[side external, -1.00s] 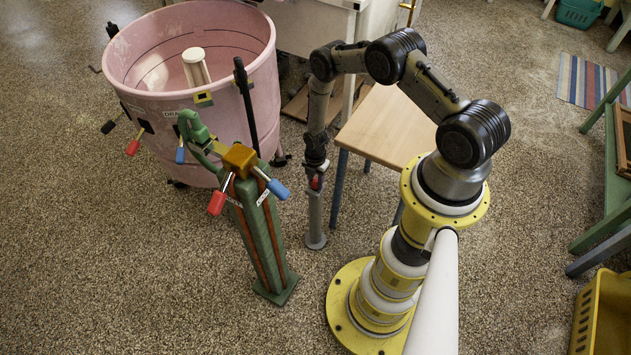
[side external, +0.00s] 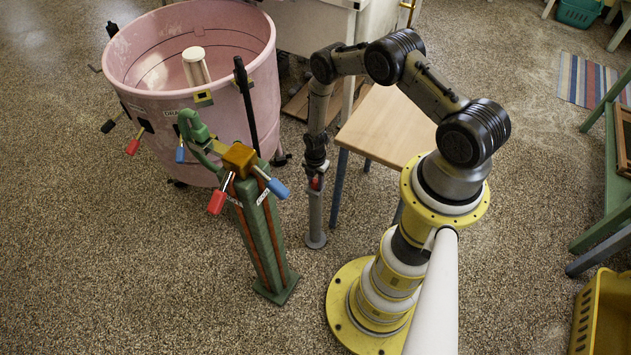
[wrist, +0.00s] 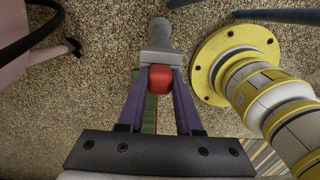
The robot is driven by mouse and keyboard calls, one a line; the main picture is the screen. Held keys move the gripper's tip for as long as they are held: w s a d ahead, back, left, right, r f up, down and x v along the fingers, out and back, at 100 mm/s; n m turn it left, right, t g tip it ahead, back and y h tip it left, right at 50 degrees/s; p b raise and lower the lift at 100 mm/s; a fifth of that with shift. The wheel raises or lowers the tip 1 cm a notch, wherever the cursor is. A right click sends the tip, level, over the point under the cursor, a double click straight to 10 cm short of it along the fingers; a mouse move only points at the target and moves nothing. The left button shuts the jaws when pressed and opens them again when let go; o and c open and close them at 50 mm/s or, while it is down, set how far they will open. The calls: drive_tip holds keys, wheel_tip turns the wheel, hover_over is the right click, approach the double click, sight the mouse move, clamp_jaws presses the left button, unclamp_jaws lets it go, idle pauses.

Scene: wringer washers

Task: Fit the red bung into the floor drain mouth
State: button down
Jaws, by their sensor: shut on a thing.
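My gripper (wrist: 160,82) is shut on the red bung (wrist: 160,77), which shows between the two fingertips in the wrist view. In the side external view the bung (side external: 316,183) is a small red patch at the end of my gripper (side external: 316,186), which points down. A grey upright pipe (side external: 315,215) with a round foot stands on the floor directly below; it looks like the floor drain. It also shows beyond the fingertips in the wrist view (wrist: 158,34). The fingers and bung hide its mouth. I cannot tell whether the bung touches it or sits in it.
A green post (side external: 265,235) with red and blue handles stands close left of the pipe. A pink tub (side external: 150,125) is behind it. A wooden-topped table (side external: 385,125) is close on the right. Speckled floor in front is clear.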

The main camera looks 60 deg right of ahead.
drive_tip(key=shift+f, duration=0.3)
idle(0.6)
drive_tip(key=c, duration=0.7)
unclamp_jaws()
drive_tip(key=shift+s, duration=0.1)
drive_tip(key=shift+o, duration=1)
drive_tip(key=shift+s+a, duration=0.1)
drive_tip(key=shift+s, duration=0.2)
drive_tip(key=o, duration=0.4)
drive_tip(key=shift+w, duration=0.2)
drive_tip(key=shift+w+r, duration=0.1)
drive_tip(key=shift+w, duration=0.05)
